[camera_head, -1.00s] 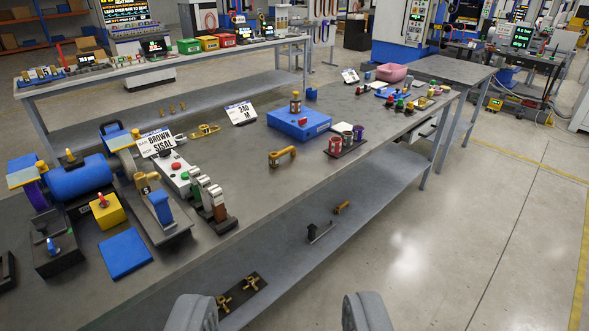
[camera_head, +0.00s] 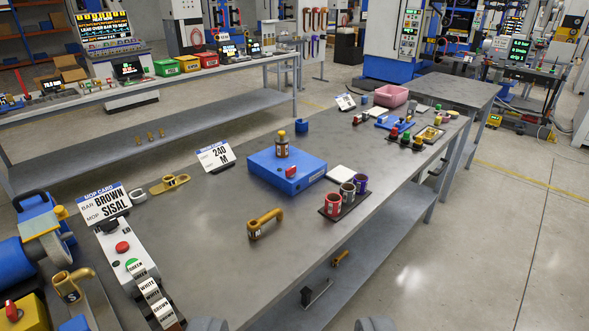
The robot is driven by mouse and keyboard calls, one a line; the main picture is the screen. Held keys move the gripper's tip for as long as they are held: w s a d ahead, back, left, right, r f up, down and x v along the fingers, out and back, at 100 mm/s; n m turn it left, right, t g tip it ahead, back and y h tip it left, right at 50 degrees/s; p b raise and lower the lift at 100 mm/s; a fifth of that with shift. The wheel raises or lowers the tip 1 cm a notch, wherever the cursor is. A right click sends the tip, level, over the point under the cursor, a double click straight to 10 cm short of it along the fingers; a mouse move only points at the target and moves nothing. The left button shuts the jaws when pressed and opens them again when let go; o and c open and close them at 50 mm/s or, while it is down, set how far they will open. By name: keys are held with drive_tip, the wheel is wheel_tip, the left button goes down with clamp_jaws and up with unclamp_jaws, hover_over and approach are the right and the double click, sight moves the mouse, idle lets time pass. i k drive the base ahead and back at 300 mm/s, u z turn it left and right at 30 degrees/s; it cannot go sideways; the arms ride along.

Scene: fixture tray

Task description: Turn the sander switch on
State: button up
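A flat blue box (camera_head: 287,172) sits mid-bench, with a red switch (camera_head: 291,172) on its near side and a small brass-and-glass fitting (camera_head: 282,145) on top. A card reading "240 M" (camera_head: 215,156) stands behind it to the left. It may be the sander; no label says so. At the left, a grey control panel (camera_head: 122,248) carries a red button (camera_head: 122,247) and a green button (camera_head: 131,265), beside a blue machine (camera_head: 38,220). My gripper (camera_head: 292,324) shows only its two grey fingertips at the bottom edge, apart and empty, away from the box. Switch positions cannot be read.
A brass handle-shaped part (camera_head: 265,223) lies before the blue box. A "BROWN SISAL" card (camera_head: 101,204) stands by the panel. The bench's front middle is mostly clear; a lower shelf (camera_head: 385,215) runs beneath.

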sight(290, 173)
drive_tip(key=z, duration=0.5)
drive_tip(key=i, duration=1.05)
drive_tip(key=z, duration=0.3)
drive_tip(key=i, duration=1.65)
drive_tip(key=u, duration=0.65)
